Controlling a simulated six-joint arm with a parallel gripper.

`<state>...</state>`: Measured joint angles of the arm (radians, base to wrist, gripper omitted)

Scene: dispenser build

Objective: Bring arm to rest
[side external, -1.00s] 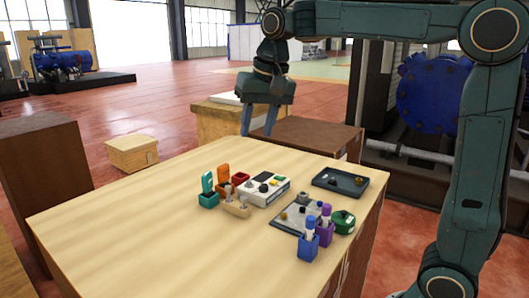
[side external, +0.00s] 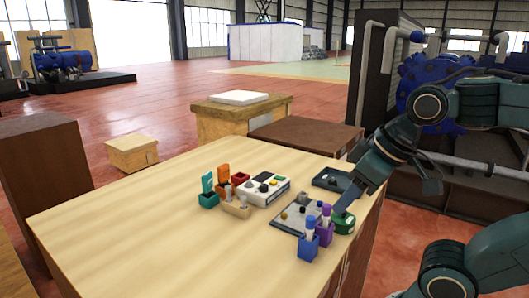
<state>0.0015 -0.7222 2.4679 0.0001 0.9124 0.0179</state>
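My gripper (side external: 350,194) is low over the right edge of the wooden table (side external: 130,220), pointing down and left. One blue-grey finger shows clearly, its tip close to the green round container (side external: 343,222). I cannot tell whether it touches the container. The other finger is not clear, so I cannot see the opening or whether anything is held.
Near the gripper are a dark tray (side external: 330,178), a grey plate with small parts (side external: 290,218), and blue (side external: 308,247) and purple (side external: 324,236) holders with markers. A white box (side external: 264,187) and teal holder (side external: 208,198) stand further left. The table's left half is clear.

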